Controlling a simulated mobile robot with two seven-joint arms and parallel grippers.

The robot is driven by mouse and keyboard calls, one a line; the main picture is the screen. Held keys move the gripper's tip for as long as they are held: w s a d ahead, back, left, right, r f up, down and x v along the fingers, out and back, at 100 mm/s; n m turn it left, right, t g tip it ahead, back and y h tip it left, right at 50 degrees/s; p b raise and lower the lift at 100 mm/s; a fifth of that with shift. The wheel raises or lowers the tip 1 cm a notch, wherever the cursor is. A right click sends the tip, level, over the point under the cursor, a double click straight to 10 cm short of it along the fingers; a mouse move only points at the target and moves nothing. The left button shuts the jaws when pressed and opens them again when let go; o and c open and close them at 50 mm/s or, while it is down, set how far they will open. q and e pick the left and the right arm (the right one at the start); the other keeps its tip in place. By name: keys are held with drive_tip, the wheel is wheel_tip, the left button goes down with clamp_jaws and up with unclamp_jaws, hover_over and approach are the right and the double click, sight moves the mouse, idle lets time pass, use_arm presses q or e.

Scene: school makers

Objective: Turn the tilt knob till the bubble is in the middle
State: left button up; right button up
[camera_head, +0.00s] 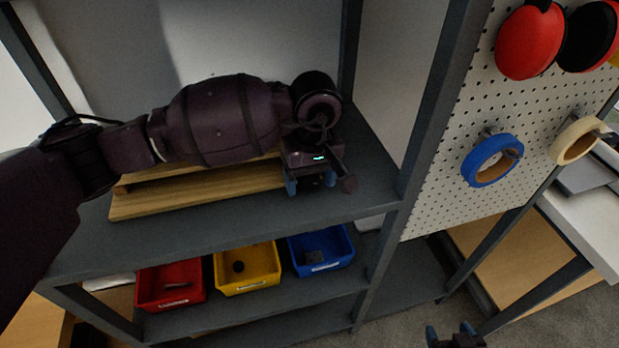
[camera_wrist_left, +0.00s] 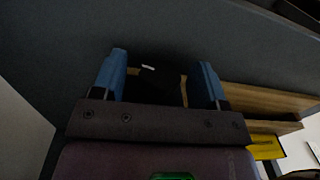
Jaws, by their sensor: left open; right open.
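My left gripper (camera_head: 311,183) is over the right end of a wooden stand (camera_head: 150,206) on the shelf. Its blue fingers are apart. In the left wrist view a black knob-like piece (camera_wrist_left: 152,82) with a small white mark lies between the open fingers; I cannot tell whether either finger touches it. The wooden stand also shows to the right of the fingers (camera_wrist_left: 265,98). The bubble is not visible in either view; my left arm covers much of the stand. My right gripper (camera_head: 452,333) is open and empty at the bottom edge, low over the floor.
The grey shelf (camera_head: 225,232) has free room in front of the stand. A shelf post (camera_head: 430,110) stands to its right. Red (camera_head: 143,286), yellow (camera_head: 220,270) and blue (camera_head: 347,243) bins sit on the shelf below. A pegboard (camera_head: 455,185) holds tape rolls and ear defenders.

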use_arm(q)
drive_tip(key=shift+f, duration=0.15)
use_arm(e)
drive_tip(key=shift+w+r, duration=0.2)
drive_tip(key=shift+r, duration=0.05)
use_arm(q)
drive_tip(key=c, duration=0.7)
drive_tip(key=shift+c, duration=0.9)
drive_tip(key=shift+f+y+b, duration=0.1)
drive_tip(key=shift+y+b, duration=0.25)
drive_tip(key=shift+y, duration=0.25)
drive_tip(key=shift+d+g+y+b, duration=0.1)
drive_tip(key=shift+g+y+b, duration=0.3)
drive_tip(key=shift+y, duration=0.2)
drive_tip(key=shift+g+y+b, duration=0.3)
drive_tip(key=shift+y+b, duration=0.05)
drive_tip(key=shift+y, duration=0.55)
use_arm(e)
wheel_tip(320, 180, down, 2)
drive_tip(key=shift+a, duration=0.1)
